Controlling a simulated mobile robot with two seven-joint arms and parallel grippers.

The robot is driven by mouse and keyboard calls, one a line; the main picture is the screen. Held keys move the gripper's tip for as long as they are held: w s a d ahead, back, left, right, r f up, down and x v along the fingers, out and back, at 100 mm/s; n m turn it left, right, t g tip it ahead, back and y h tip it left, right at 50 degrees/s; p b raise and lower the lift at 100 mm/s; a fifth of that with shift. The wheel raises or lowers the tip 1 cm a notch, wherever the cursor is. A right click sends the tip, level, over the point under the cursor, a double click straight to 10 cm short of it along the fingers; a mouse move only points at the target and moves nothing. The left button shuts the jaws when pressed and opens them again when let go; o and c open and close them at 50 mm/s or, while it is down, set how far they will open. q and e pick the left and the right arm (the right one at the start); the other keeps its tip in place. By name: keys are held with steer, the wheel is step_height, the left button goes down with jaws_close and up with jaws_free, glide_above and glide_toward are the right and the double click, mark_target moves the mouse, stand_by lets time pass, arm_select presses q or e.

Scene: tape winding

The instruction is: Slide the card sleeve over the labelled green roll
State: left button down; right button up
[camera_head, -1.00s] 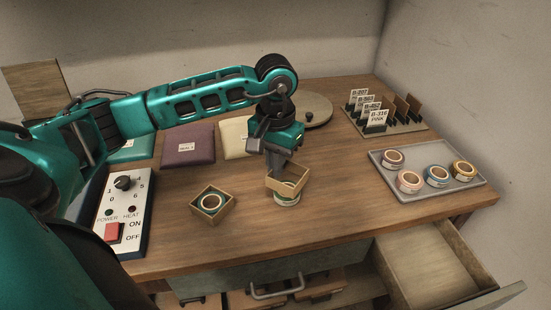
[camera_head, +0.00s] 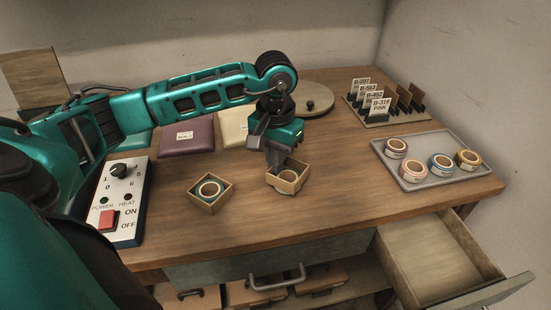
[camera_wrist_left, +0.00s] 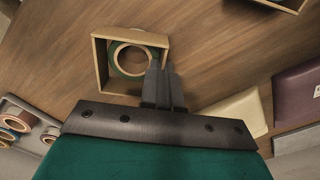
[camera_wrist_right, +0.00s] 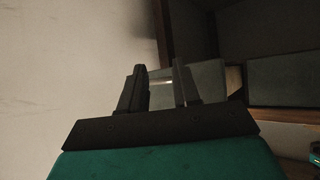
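A square, open card sleeve (camera_head: 270,178) stands on the table around a roll (camera_head: 287,177) in the head view. In the left wrist view the sleeve (camera_wrist_left: 99,68) surrounds the roll (camera_wrist_left: 119,64), which shows a green edge and pale core. The roll's label is hidden. My left gripper (camera_head: 276,164) is at the sleeve's back edge, its fingers (camera_wrist_left: 162,84) close together on the sleeve wall. My right gripper (camera_wrist_right: 160,88) is out of the head view; its fingers are apart and nothing is seen held between them.
Another sleeve (camera_head: 211,204) with a roll inside stands to the left. A grey tray (camera_head: 436,181) with several rolls and a label rack (camera_head: 385,119) are on the right. A switch box (camera_head: 118,205) is at left. An open drawer (camera_head: 425,262) juts out front right.

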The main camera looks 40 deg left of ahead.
arm_select(q)
steer(key=shift+s+d+f+b, duration=0.1)
steer(key=shift+s+f+b, duration=0.1)
steer(key=shift+f+b, duration=0.3)
steer(key=shift+s+d+f+b, duration=0.1)
steer(key=shift+s+f+b, duration=0.05)
steer(key=shift+f+b, duration=0.3)
stand_by(0.6)
steer(key=c, duration=1.3)
jaws_free()
steer(key=r, duration=0.4)
steer(key=shift+w+a+r, duration=0.1)
steer(key=shift+w+r, duration=0.1)
steer(key=shift+w, duration=0.2)
step_height(320, 180, up, 10)
steer(key=p, duration=0.1)
steer(key=shift+s+a+r, duration=0.2)
steer(key=shift+s+a, duration=0.05)
